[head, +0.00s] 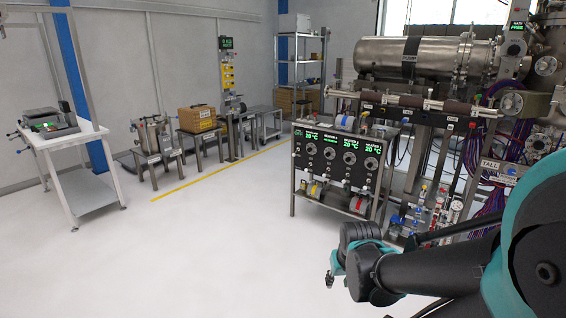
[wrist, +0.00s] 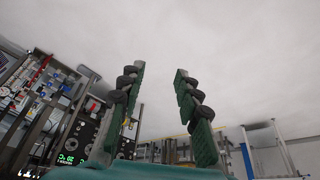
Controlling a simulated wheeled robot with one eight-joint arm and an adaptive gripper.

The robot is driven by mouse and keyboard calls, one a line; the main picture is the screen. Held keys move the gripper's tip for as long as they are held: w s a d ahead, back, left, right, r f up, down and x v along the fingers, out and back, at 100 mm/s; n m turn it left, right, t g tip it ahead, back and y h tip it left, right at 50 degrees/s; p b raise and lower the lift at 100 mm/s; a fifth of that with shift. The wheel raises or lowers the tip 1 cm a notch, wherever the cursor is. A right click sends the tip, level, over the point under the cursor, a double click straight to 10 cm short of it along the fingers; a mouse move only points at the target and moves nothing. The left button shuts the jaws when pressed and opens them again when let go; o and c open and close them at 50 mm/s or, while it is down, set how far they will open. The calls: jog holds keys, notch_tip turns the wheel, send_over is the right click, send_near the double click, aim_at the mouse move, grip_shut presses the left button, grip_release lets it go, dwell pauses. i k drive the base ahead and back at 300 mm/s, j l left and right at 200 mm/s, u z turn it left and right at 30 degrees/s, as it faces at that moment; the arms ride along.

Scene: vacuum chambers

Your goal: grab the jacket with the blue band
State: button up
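On top of the heater rack (head: 335,155) in the head view lies a small pale roll with what looks like a blue band (head: 343,121); it seems to be the jacket, but it is too small to be sure. Two more rolls lie on the rack's low shelf, one with a yellowish band (head: 313,189) and one with a reddish band (head: 357,204). My gripper is open and empty in the wrist view (wrist: 158,69), its two green-and-black fingers well apart. In the head view its end is low in front of the rack, apart from it.
A pumping stand with a large steel cylinder (head: 405,54) rises behind the rack, with cables and bottles at the right. A white cart (head: 83,165) stands at left. Small tables with a wooden box (head: 197,119) line the wall. The white floor in front is clear.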

aim_at(344, 123)
jog(key=i, duration=1.25)
jog(key=i+j+z, duration=0.15)
jog(key=i, duration=1.1)
